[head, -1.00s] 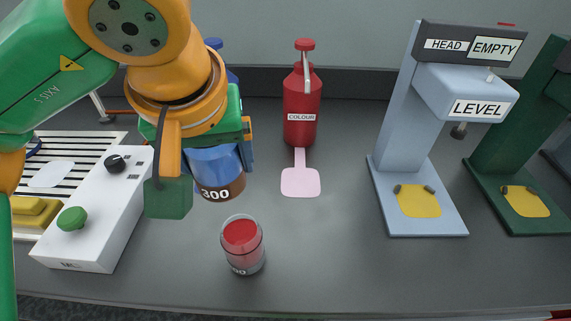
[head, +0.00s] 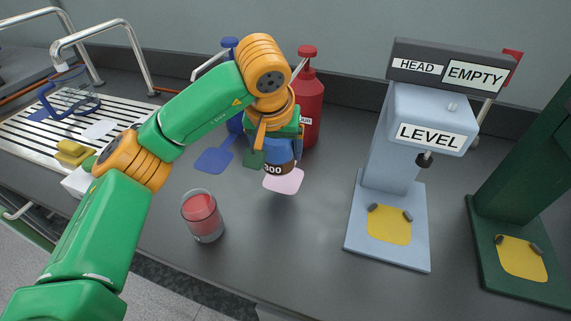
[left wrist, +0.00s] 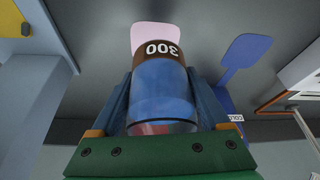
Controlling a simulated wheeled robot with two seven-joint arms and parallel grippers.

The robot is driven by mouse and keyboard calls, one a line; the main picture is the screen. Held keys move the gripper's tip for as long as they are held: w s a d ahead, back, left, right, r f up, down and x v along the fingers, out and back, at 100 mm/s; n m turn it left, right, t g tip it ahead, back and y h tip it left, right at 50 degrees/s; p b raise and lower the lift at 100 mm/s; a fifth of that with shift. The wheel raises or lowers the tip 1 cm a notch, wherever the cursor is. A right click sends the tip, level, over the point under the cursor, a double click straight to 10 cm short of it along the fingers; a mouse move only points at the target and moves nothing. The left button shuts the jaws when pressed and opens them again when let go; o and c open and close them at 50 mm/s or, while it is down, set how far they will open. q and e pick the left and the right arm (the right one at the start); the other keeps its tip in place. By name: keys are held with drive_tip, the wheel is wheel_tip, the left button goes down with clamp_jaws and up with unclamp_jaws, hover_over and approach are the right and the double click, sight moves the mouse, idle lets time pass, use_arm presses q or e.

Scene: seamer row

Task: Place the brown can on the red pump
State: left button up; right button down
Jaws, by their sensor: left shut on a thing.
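My left gripper (head: 275,145) is shut on the brown can (head: 276,168), a blue-looking can with a brown band marked 300. In the left wrist view the can (left wrist: 164,55) sits between the fingers, brown end outward. The red pump (head: 309,110) stands behind the gripper, partly hidden by it, with a pink pad (head: 286,184) in front. The can is roughly upright and overlaps the back of that pad in the head view. The pink pad (left wrist: 157,34) also shows past the brown end in the left wrist view. I cannot tell whether they touch. My right gripper is not in view.
A clear can with red contents (head: 203,217) stands front left. A blue pump with a blue pad (head: 214,160) is left of the red pump. A pale blue stand (head: 365,238) and a dark green one (head: 488,270) are at right. The counter between is clear.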

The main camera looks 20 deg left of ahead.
sight(283, 163)
use_arm(q)
drive_tip(key=shift+w+d+f, duration=0.2)
drive_tip(key=shift+w+f, duration=0.65)
drive_tip(key=shift+f, duration=0.05)
drive_tip(key=x, duration=0.3)
drive_tip(key=shift+s+d+f+p, duration=0.1)
drive_tip(key=shift+s+f+p, duration=0.2)
drive_tip(key=shift+f, duration=0.2)
drive_tip(key=shift+w, duration=0.1)
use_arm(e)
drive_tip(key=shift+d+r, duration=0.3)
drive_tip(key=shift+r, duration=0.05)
use_arm(q)
drive_tip(key=shift+f, duration=0.25)
drive_tip(key=o, duration=1.5)
drive_tip(key=shift+o, duration=0.2)
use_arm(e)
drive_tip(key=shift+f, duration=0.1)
use_arm(q)
drive_tip(key=shift+r, duration=0.1)
